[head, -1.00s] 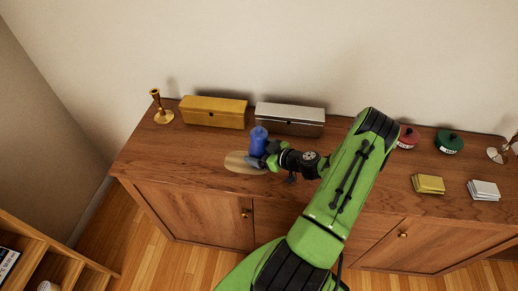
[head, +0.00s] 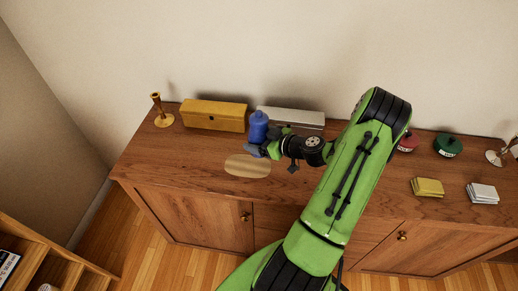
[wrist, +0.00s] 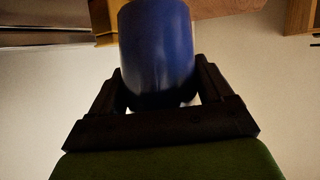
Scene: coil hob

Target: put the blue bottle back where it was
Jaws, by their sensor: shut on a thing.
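The blue bottle (head: 258,128) is upright in my gripper (head: 256,150), in front of the gap between the gold box and the silver box. In the wrist view the bottle (wrist: 158,50) fills the space between the two dark fingers (wrist: 160,92), which are shut on it. The bottle looks raised above the sideboard top, behind a pale oval mat (head: 248,167). The mat is bare. The bottle's base is partly hidden by my gripper in the head view.
A gold box (head: 213,117) and a silver box (head: 292,117) stand along the wall, with a brass candlestick (head: 160,110) at left. Red (head: 408,142) and green (head: 448,146) pots and gold (head: 427,187) and white (head: 482,193) stacks are at right. The sideboard's (head: 180,160) front left is clear.

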